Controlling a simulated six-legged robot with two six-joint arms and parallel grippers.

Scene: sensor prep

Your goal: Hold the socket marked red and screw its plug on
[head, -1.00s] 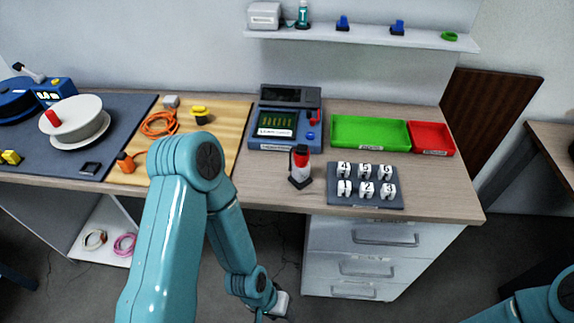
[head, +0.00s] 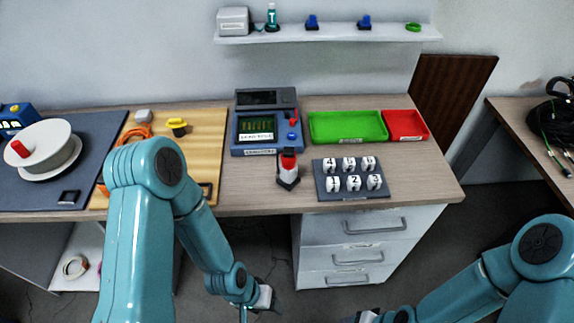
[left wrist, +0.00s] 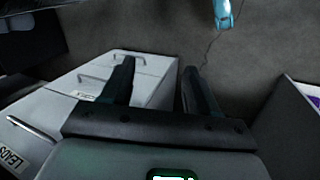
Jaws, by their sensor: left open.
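A small holder with a red-and-white top and dark base (head: 288,170) stands on the bench near its front edge. A blue instrument (head: 266,151) behind it carries a red part (head: 293,122) on its right side. I cannot tell which thing is the socket marked red or its plug. My left gripper (head: 264,298) is low in front of the bench, below the top; in the left wrist view its fingers (left wrist: 158,85) are apart with nothing between them. My right gripper (head: 365,317) is at the bottom edge, mostly cut off, its jaws unclear.
A dark rack (head: 351,187) of white numbered pieces stands right of the holder. Green (head: 347,140) and red (head: 404,138) trays lie behind. A wooden mat (head: 204,150) with an orange cable (head: 133,136) is to the left. Drawers (head: 350,226) stand below the bench.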

